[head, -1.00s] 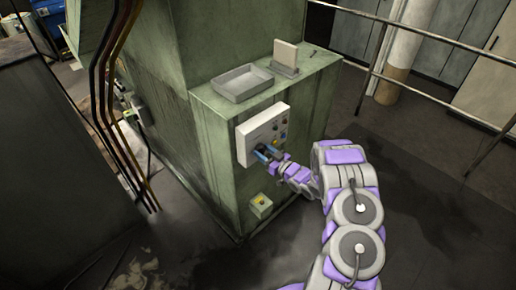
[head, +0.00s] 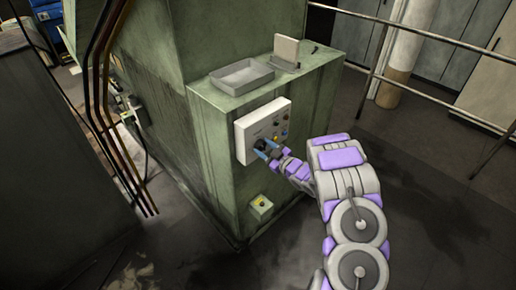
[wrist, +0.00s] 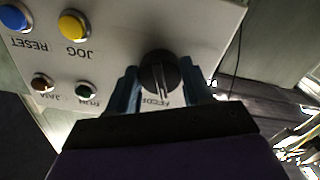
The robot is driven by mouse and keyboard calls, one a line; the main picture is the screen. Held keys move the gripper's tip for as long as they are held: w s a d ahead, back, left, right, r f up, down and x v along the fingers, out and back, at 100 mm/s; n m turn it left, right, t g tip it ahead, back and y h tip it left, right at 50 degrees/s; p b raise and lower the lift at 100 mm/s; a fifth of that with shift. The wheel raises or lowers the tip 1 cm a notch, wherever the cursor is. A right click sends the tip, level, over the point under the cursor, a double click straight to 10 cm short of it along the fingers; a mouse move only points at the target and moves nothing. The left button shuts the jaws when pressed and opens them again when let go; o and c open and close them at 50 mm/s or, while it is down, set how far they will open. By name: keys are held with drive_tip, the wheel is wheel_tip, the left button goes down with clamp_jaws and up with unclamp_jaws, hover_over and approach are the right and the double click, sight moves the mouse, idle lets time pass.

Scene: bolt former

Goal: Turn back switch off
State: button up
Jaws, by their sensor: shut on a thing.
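A black rotary switch (wrist: 160,72) with a pale pointer line sits on the white control panel (head: 246,132). In the wrist view its pointer line runs nearly up and down the picture. The lettering beside it is partly hidden. My gripper (wrist: 163,70) has its two blue fingers on either side of this switch and is shut on it. In the head view my gripper (head: 264,150) is at the lower left part of the panel, where the fingers largely hide the switch.
A grey tray (head: 241,77) lies on the green cabinet (head: 215,165). A railing (head: 430,38) stands at right.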

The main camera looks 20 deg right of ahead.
drive_tip(key=shift+n+b, duration=0.5)
drive_tip(key=shift+b, duration=0.25)
drive_tip(key=shift+n+b, duration=0.5)
drive_tip(key=shift+b, duration=0.5)
drive_tip(key=n+b, duration=0.3)
drive_tip(key=b, duration=0.2)
drive_tip(key=shift+n, duration=0.7)
drive_tip(key=o, duration=1.3)
drive_tip(key=shift+o, duration=0.2)
drive_tip(key=v, duration=0.8)
